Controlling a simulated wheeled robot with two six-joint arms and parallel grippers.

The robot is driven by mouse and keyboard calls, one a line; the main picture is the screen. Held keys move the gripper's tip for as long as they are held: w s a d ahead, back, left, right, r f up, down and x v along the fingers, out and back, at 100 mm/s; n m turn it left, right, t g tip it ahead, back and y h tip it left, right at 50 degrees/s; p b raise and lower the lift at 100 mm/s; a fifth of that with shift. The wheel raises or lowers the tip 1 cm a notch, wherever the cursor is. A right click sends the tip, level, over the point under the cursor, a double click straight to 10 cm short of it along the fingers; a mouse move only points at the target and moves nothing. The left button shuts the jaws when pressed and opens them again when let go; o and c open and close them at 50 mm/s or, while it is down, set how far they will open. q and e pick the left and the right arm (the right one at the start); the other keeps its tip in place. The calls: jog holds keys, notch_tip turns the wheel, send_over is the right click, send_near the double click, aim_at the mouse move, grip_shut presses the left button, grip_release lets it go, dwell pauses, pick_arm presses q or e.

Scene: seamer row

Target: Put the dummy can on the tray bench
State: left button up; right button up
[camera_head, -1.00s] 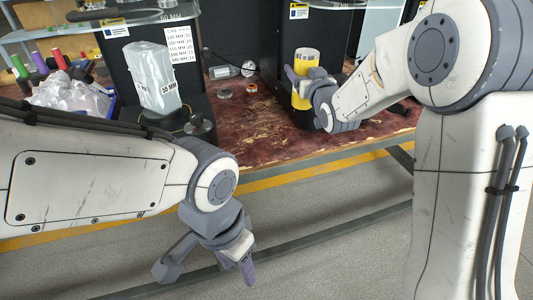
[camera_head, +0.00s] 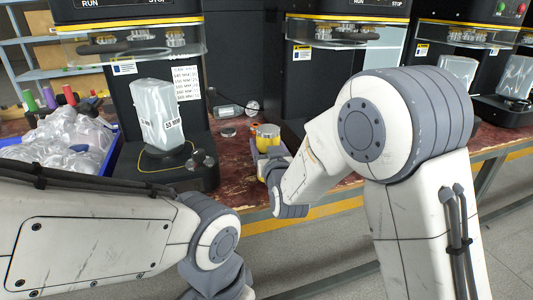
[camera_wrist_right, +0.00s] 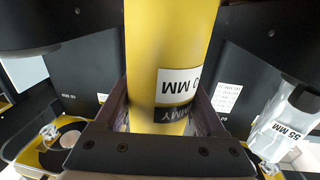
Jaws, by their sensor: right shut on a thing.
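The dummy can is a yellow cylinder (camera_head: 267,133), in the head view just past the right forearm, in front of the seamer row. My right gripper (camera_head: 268,152) is shut on it. The can also fills the middle of the right wrist view (camera_wrist_right: 170,50), between my two fingers (camera_wrist_right: 165,115). Its white and black label reads upside down, with "MM" and "MY" showing. The can's lower part is partly hidden by my gripper in the head view. My left arm reaches the bottom of the head view; its fingers are below the picture. I cannot make out a tray bench.
Black seamer machines (camera_head: 165,90) stand in a row on a worn red bench top (camera_head: 228,150). A wrapped clear can stands on the left machine. A blue bin (camera_head: 112,150) of wrapped pieces is at left. A metal disc and a jar lie behind the can.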

notch_tip(320, 180, down, 2)
jog(key=shift+f, duration=0.1)
jog(key=shift+f+b, duration=0.1)
jog(key=shift+b, duration=0.25)
jog(key=o, duration=1.5)
jog(key=shift+o, duration=0.2)
